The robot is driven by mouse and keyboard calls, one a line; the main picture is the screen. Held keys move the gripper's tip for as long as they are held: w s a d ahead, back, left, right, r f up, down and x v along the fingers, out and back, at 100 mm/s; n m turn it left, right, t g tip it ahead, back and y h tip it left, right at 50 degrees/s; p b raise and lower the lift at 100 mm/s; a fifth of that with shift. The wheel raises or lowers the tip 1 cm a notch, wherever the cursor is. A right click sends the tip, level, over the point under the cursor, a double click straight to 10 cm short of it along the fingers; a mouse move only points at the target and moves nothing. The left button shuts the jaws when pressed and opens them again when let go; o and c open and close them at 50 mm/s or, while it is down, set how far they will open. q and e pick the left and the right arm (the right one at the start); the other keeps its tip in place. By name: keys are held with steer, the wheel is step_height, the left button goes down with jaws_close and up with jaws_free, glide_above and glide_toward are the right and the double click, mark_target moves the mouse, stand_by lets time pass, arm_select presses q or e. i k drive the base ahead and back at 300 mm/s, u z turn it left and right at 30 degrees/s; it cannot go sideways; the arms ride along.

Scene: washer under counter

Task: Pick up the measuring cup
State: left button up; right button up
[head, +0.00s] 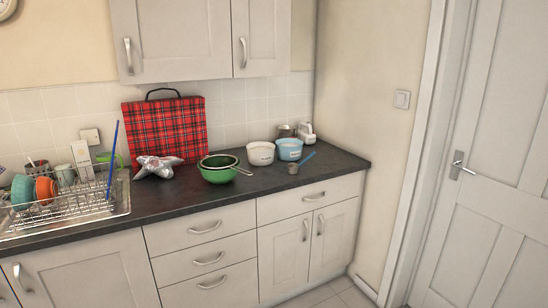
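A small grey measuring cup (293,169) with a blue handle (307,157) sits on the dark countertop (330,169), toward its right end. Its handle points up and to the right. It stands in front of a light blue tub (290,149) and a white tub (261,153). Neither of my grippers shows in the head view.
Left of the cup are green bowls with a sieve (218,170), a silver packet (157,166), a red tartan bag (166,133) and a dish rack (64,201). Wall cabinets (185,40) hang above. Floor shows by the door (490,180).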

mark_target(293, 169)
steer(key=i, duration=0.85)
steer(key=z, duration=0.05)
